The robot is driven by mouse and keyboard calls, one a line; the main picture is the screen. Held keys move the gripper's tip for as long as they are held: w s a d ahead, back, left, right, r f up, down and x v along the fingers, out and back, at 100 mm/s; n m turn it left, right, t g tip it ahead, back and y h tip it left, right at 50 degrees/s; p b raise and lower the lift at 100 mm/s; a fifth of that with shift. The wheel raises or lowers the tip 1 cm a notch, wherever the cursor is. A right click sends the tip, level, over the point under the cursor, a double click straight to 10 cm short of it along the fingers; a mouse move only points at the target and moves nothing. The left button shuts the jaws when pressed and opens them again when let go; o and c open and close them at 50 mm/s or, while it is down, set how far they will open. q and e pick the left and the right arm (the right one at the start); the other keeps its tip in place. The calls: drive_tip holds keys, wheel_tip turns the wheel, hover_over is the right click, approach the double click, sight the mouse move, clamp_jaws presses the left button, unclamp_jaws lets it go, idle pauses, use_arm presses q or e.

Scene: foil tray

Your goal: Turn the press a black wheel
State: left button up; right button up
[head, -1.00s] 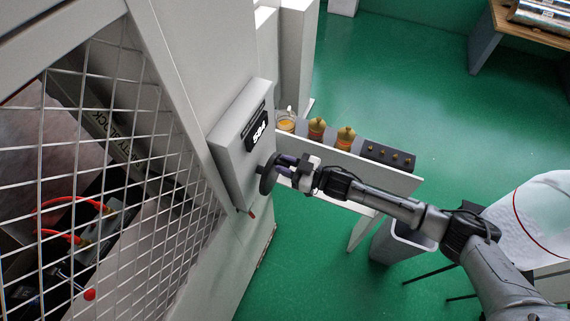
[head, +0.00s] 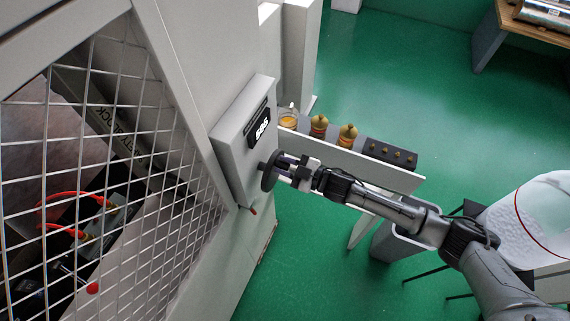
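The black wheel (head: 268,171) sits on the right face of a grey control box (head: 232,128), below its lit display (head: 260,129). The digits on the display are small and seem to start with 5. My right gripper (head: 281,166) is at the wheel, with its fingers pointing left and touching or nearly touching the wheel's outer side. The fingers overlap the wheel, and I cannot tell whether they are closed on it. My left gripper is not in view.
A wire mesh guard (head: 110,170) fills the left side, with red cables behind it. A narrow shelf (head: 370,168) with bottle-like items stands just behind my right arm. A grey bin (head: 400,243) is below the arm. Green floor (head: 420,90) is open at the back.

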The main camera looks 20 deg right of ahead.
drive_tip(key=o, duration=0.4)
drive_tip(key=shift+d, duration=0.1)
drive_tip(key=b+v, duration=0.3)
drive_tip(key=v, duration=1)
drive_tip(key=shift+s+d, duration=0.15)
drive_tip(key=shift+s, duration=0.15)
